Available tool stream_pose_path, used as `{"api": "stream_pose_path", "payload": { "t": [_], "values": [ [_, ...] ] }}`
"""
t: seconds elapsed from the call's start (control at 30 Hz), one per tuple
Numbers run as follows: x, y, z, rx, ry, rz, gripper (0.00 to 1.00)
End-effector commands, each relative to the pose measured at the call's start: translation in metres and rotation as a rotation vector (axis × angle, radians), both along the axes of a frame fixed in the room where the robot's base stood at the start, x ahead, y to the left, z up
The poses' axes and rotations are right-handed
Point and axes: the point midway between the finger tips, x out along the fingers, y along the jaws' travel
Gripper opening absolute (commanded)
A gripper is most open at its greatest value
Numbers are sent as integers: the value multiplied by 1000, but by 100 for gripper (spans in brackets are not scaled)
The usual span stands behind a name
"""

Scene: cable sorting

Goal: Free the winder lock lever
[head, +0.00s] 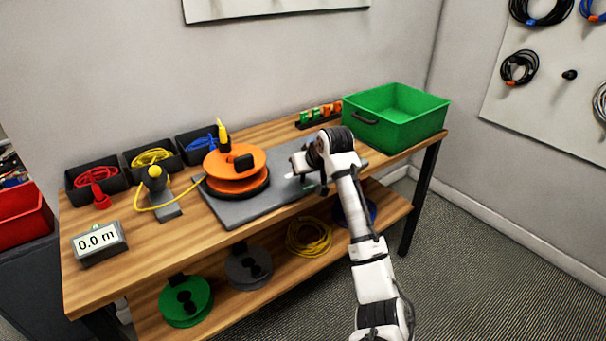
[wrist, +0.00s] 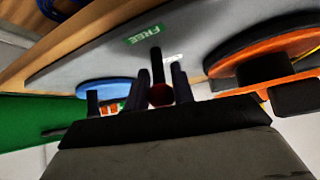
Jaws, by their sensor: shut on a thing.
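The winder lock lever (wrist: 157,66) shows in the wrist view as a dark upright bar with a dull red knob (wrist: 160,95) at its end. My gripper (wrist: 161,85) is shut on the lever, with one dark finger on each side of the knob. A green label reading FREE (wrist: 146,34) lies on the grey winder plate beyond the lever. In the head view, my arm hangs over the right part of the winder plate (head: 235,212) and hides the lever. The orange reel (head: 236,160) sits on the left part of the plate.
A green bin (head: 400,135) stands at the bench's right end. A meter (head: 98,243) reads 0.0 m at the left. Black trays of red, yellow and blue cable line the back left. A yellow cable (head: 143,207) runs to the orange reel. Reels lie on the lower shelf.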

Motion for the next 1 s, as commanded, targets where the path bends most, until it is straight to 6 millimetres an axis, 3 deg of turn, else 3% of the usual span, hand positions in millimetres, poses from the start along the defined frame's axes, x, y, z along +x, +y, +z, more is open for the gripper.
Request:
{"api": "stream_pose_path", "payload": {
  "t": [0.4, 1.0],
  "values": [
    [-9, -8, -7, 150, -207, -3, 0],
    [-11, -9, -5, 188, -261, -3, 0]
  ]
}}
